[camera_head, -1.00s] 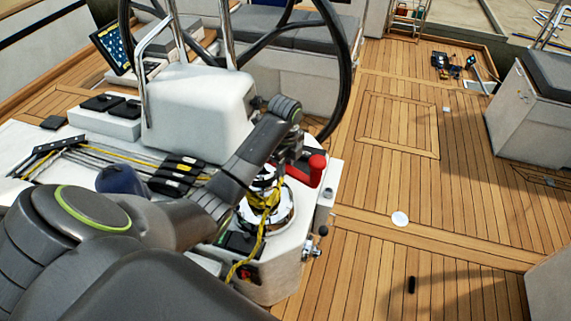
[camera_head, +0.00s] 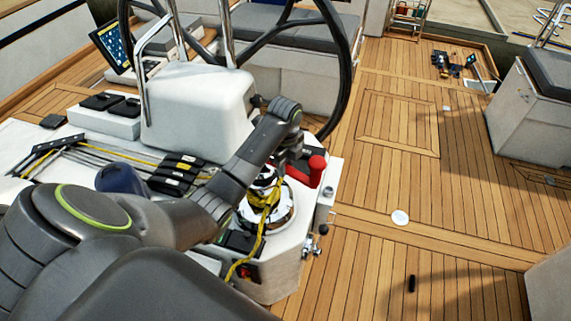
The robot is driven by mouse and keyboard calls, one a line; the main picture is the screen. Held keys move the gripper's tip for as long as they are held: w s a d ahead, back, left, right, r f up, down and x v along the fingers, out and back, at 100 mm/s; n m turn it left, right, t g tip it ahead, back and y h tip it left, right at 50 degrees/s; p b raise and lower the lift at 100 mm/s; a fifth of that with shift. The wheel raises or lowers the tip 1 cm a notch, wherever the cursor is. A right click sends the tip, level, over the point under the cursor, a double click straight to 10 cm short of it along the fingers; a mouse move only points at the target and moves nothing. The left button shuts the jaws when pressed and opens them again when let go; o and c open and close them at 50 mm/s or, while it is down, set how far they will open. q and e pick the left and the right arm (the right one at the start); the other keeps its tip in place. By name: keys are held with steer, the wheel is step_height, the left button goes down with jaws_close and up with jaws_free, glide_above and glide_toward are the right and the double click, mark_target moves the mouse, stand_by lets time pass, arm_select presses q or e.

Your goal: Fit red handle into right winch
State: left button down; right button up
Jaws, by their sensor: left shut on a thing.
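The red handle (camera_head: 315,171) shows just beyond the end of my left arm, above the right edge of the white console. My left gripper (camera_head: 291,164) is shut on it; the fingers are small and partly hidden by the arm's wrist. The winch (camera_head: 283,222) is a shiny metal drum on the console with yellow rope (camera_head: 262,197) wound around it. It stands just below and left of the handle. The top of the winch is partly hidden by my arm and gripper, so I cannot tell whether the handle touches it. My right gripper is not in view.
A black steering wheel (camera_head: 347,62) and white pedestal (camera_head: 198,105) stand behind my left arm. Black rope clutches (camera_head: 178,174) and a dark blue drum (camera_head: 122,178) sit on the console to the left. The wooden deck (camera_head: 455,195) to the right is mostly clear.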

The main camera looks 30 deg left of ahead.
arm_select(q)
steer(key=shift+f, duration=0.6)
steer(key=shift+f+b, duration=0.5)
steer(key=shift+f, duration=0.2)
stand_by(0.4)
steer(key=c, duration=0.6)
jaws_free()
steer(key=shift+c, duration=0.2)
